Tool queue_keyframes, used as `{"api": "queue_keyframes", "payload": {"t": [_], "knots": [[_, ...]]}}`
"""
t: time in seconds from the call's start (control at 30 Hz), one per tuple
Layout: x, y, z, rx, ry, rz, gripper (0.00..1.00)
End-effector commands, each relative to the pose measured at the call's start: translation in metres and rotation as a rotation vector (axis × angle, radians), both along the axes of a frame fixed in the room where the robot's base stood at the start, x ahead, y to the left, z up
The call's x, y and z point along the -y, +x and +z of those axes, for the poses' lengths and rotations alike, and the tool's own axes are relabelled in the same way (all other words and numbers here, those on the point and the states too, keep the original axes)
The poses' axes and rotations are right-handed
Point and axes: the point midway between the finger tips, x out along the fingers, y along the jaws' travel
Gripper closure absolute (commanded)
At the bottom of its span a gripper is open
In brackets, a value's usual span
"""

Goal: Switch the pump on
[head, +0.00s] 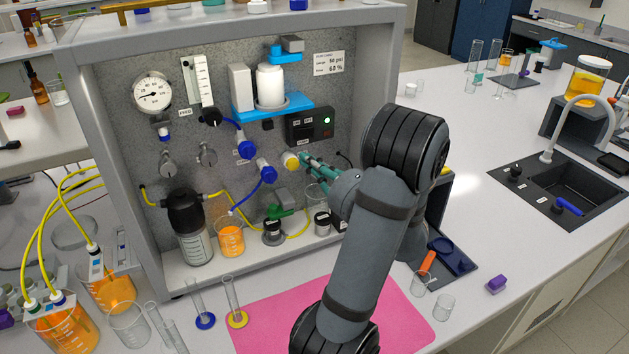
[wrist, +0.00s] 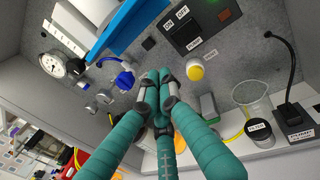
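A black switch box (head: 310,125) with ON and OFF labels is mounted on the back panel of the rig. A green light glows on it, and a small label sits below it. It also shows at the top of the wrist view (wrist: 188,36), with a red square at its right. I cannot tell the position of its switch. My gripper (head: 306,160) is in front of the panel, below the box. In the wrist view, its teal fingers (wrist: 158,78) come together at the tips with nothing seen between them, below and left of the box.
A yellow-capped knob (head: 291,160) sticks out just below the box, right of the fingertips in the wrist view (wrist: 195,68). Blue valves (head: 265,171) are to its left. A blue shelf (head: 272,106) with a white bottle is above. Jars and an orange beaker (head: 230,240) stand below.

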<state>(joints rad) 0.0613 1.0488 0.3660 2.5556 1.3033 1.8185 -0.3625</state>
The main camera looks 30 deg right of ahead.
Motion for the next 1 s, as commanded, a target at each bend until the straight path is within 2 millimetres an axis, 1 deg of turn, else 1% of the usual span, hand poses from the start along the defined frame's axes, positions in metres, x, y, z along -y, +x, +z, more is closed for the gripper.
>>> {"api": "queue_keyframes", "payload": {"t": [0.2, 0.43, 0.6, 1.0], "knots": [[-0.005, -0.022, -0.002, 0.001, -0.003, -0.003, 1.00], [-0.009, -0.039, -0.001, 0.001, -0.001, -0.001, 1.00], [-0.010, -0.043, 0.000, 0.000, -0.001, 0.000, 1.00], [-0.010, -0.043, 0.000, 0.000, 0.000, 0.000, 1.00]]}}
